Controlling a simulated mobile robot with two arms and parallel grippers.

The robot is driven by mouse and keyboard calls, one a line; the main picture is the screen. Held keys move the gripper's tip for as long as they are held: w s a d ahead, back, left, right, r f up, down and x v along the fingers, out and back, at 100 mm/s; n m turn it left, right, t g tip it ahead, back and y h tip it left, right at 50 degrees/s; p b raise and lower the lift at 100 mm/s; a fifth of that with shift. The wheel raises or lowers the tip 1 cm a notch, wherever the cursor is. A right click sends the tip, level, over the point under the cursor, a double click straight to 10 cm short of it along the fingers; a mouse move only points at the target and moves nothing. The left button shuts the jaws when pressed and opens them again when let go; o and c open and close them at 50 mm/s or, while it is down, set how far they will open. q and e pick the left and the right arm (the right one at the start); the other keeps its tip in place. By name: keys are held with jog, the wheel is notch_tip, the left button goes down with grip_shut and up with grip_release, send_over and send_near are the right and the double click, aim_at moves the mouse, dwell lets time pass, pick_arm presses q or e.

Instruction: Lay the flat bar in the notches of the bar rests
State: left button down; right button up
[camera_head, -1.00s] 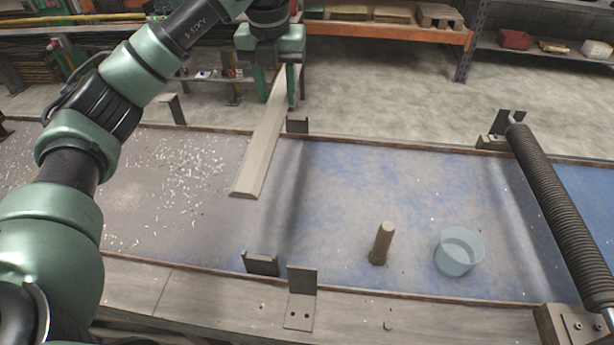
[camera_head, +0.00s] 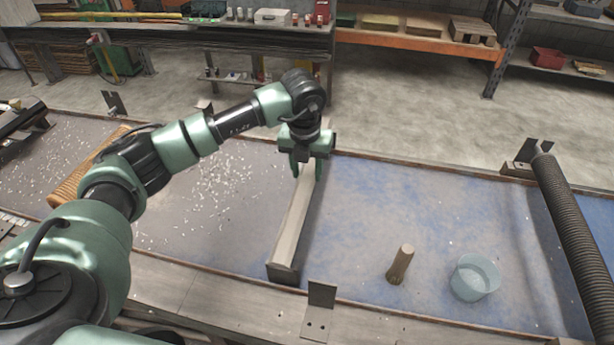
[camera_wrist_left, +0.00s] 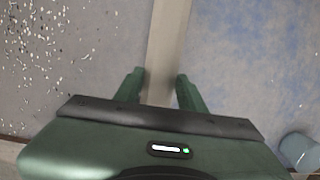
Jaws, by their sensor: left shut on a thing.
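The flat bar (camera_head: 296,220) is a long pale beige strip lying front to back across the bench. In the left wrist view the bar (camera_wrist_left: 168,45) runs between the two green fingers (camera_wrist_left: 160,88). The far bar rest is hidden behind the gripper. My right gripper is not in view.
A wooden peg (camera_head: 400,264) and a light blue bowl (camera_head: 474,277) stand to the right of the bar. An upright metal bracket (camera_head: 320,305) is on the front ledge. A dark ribbed roller (camera_head: 572,230) crosses at right. White chips litter the left surface.

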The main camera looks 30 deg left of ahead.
aim_at(307, 177)
pick_arm(q)
notch_tip(307, 177, down, 3)
jog(key=shift+r+p, duration=0.1)
jog(key=shift+p, duration=0.3)
jog(key=shift+f, duration=0.25)
jog(key=c, duration=0.8)
grip_release()
jog(key=shift+s, duration=0.1)
jog(key=shift+c, duration=0.2)
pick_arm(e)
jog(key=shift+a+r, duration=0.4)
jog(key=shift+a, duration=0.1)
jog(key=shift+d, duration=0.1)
